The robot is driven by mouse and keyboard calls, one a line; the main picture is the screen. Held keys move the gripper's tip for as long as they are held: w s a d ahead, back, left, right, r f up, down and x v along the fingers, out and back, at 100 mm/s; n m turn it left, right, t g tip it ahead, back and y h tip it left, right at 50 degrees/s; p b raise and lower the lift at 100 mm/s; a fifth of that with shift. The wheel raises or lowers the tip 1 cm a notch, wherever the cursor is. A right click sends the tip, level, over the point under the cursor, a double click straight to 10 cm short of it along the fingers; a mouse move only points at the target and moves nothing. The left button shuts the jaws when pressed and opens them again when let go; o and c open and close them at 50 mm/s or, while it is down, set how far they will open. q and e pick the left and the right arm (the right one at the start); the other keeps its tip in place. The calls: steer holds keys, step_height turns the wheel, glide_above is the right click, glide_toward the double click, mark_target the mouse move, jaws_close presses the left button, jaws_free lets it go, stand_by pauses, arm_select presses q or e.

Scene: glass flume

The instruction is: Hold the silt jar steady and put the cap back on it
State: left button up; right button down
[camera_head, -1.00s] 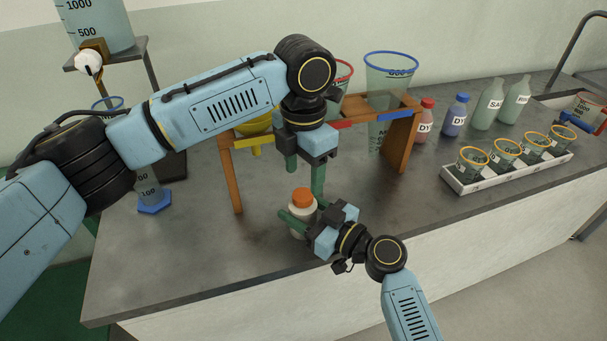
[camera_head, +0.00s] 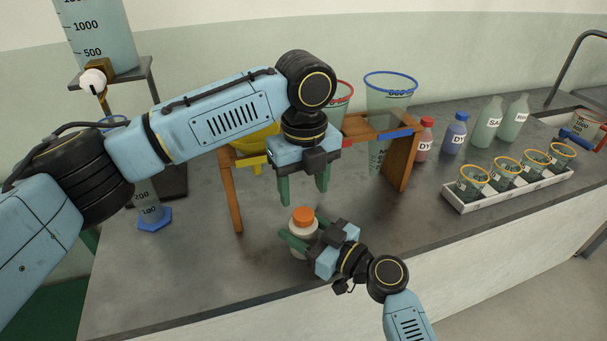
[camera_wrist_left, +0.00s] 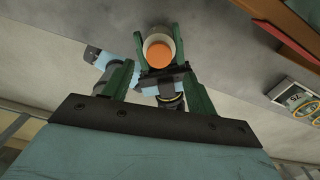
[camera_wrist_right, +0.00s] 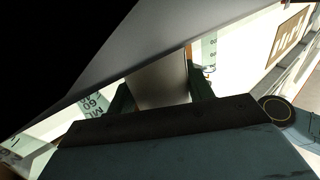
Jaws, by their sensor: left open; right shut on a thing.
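The silt jar (camera_head: 302,240) is a small whitish jar standing upright on the bench near its front edge. The orange cap (camera_head: 303,216) sits on top of the jar; whether it is screwed tight I cannot tell. My right gripper (camera_head: 297,236) is shut around the jar's body from the right. The jar also fills the gap between its fingers in the right wrist view (camera_wrist_right: 162,82). My left gripper (camera_head: 304,192) points down above the cap, open and empty, its green fingers apart. In the left wrist view the orange cap (camera_wrist_left: 159,54) shows beyond the open fingers.
A wooden stand (camera_head: 402,163) with funnels is behind the jar. Dye bottles (camera_head: 455,134) and a white tray (camera_head: 460,205) of several cups stand to the right. A blue-footed cylinder (camera_head: 154,219) is at the left. The bench front left is clear.

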arm_select(q)
steer(key=n, duration=0.6)
steer(key=shift+r, duration=0.2)
steer(key=n, duration=0.3)
steer(key=shift+r, duration=0.15)
steer(key=n, duration=0.4)
steer(key=shift+r, duration=0.1)
steer(key=n, duration=0.4)
steer(key=shift+r, duration=0.1)
steer(key=n, duration=0.5)
steer(key=shift+r+n, duration=0.2)
steer(key=shift+n, duration=0.1)
steer(key=n, duration=0.3)
steer(key=shift+r+n, duration=0.1)
steer(key=shift+n, duration=0.2)
steer(key=n, duration=0.3)
steer(key=shift+r+n, duration=0.15)
steer(key=shift+n, duration=0.15)
steer(key=n, duration=0.4)
steer(key=shift+r, duration=0.1)
